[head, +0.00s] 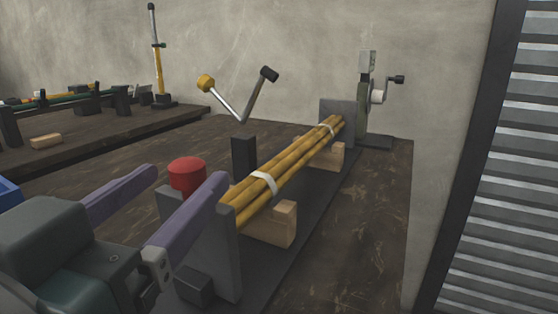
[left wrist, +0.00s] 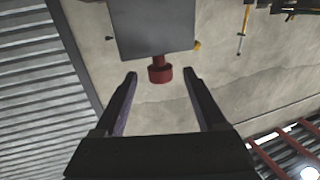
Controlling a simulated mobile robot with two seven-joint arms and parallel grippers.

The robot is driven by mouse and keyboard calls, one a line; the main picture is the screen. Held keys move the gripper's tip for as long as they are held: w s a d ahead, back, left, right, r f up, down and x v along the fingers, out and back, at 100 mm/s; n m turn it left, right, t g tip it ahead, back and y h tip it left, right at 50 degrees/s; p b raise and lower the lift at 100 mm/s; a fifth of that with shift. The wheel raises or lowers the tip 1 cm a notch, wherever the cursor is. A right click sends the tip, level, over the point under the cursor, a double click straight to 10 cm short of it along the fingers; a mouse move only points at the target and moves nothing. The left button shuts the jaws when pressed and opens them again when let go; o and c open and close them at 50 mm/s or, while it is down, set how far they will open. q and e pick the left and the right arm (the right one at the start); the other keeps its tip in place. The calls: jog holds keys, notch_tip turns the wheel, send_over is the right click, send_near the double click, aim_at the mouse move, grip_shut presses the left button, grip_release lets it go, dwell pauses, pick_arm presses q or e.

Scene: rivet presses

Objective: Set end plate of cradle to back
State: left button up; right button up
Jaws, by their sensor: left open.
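The cradle (head: 287,258) holds a bundle of yellow rods (head: 285,165) tied with white bands and resting on wooden blocks. A grey end plate (head: 227,262) stands at the bundle's near end, partly hidden by my gripper. A red knob (head: 187,172) shows beside it. In the left wrist view, the grey plate (left wrist: 155,28) has the red knob (left wrist: 160,71) projecting from it. My left gripper (head: 188,176) is open, its purple fingers on either side of the knob; I cannot tell whether they touch it. Another grey plate (head: 338,112) stands at the far end. My right gripper is not in view.
A press with a crank (head: 373,95) stands at the back right, near the wall. A lever with yellow and black ends (head: 242,105) rises behind the bundle. Another bench (head: 90,142) with rods lies at the left. A ribbed shutter (head: 510,170) is at the right.

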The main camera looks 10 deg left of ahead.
aim_at(203, 160)
pick_arm(q)
jog(key=w, duration=0.6)
jog(key=shift+w+d+b, duration=0.1)
jog(key=shift+d+b, duration=0.15)
jog(key=shift+b, duration=0.05)
grip_shut()
dwell(1.1)
